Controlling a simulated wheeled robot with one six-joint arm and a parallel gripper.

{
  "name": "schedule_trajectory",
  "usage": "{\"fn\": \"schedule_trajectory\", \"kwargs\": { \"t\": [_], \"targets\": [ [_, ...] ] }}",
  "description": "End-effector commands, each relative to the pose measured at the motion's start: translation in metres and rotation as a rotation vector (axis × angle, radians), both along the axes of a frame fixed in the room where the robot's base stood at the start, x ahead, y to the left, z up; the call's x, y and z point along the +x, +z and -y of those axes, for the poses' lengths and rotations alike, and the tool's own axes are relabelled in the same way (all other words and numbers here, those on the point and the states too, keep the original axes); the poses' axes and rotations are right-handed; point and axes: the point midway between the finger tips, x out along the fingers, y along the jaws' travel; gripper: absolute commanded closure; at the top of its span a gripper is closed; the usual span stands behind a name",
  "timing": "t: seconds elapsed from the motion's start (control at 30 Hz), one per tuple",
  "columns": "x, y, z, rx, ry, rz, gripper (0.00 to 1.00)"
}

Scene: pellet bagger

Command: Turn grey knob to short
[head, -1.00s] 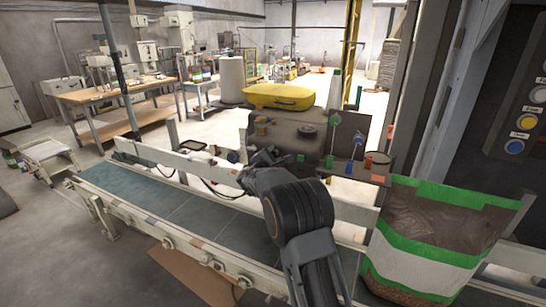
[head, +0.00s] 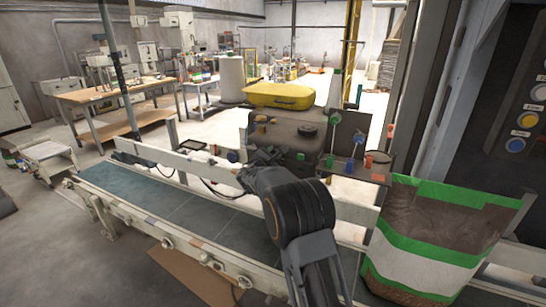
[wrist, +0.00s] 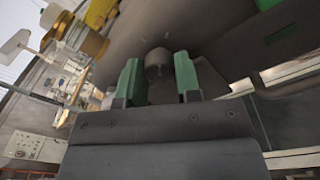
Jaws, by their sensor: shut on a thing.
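The grey knob (wrist: 158,62) is a short round knob on the dark grey machine face (wrist: 215,45) in the wrist view. My gripper (wrist: 158,82) has green fingertips, one on each side of the knob, and is shut on it. Small light marks show on the face beside the knob, too small to read. In the head view, my own arm hides the knob and the fingertips. The dark machine (head: 300,134) with a yellow top (head: 281,95) stands behind my arm.
Several coloured controls, including a blue one (head: 359,138) and a red one (head: 369,161), sit to the right of my wrist. A conveyor belt (head: 130,197) runs in front of the machine. A green-striped bag (head: 440,215) stands at right.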

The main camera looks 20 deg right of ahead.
Motion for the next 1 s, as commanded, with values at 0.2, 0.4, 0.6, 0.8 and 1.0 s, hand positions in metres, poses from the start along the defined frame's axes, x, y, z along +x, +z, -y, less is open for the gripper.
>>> {"fn": "schedule_trajectory", "kwargs": {
  "t": [0.2, 0.4, 0.6, 0.8, 1.0],
  "targets": [
    [0.0000, 0.0005, -0.0001, -0.140, 0.000, -0.153, 0.92],
    [0.0000, 0.0010, -0.0001, -0.262, 0.000, -0.288, 0.92],
    [0.0000, 0.0016, -0.0001, -0.367, 0.000, -0.402, 0.92],
    [0.0000, 0.0014, -0.0001, -0.446, -0.001, -0.487, 0.92],
    [0.0000, 0.0006, 0.0000, -0.494, -0.001, -0.539, 0.92]
  ]
}}
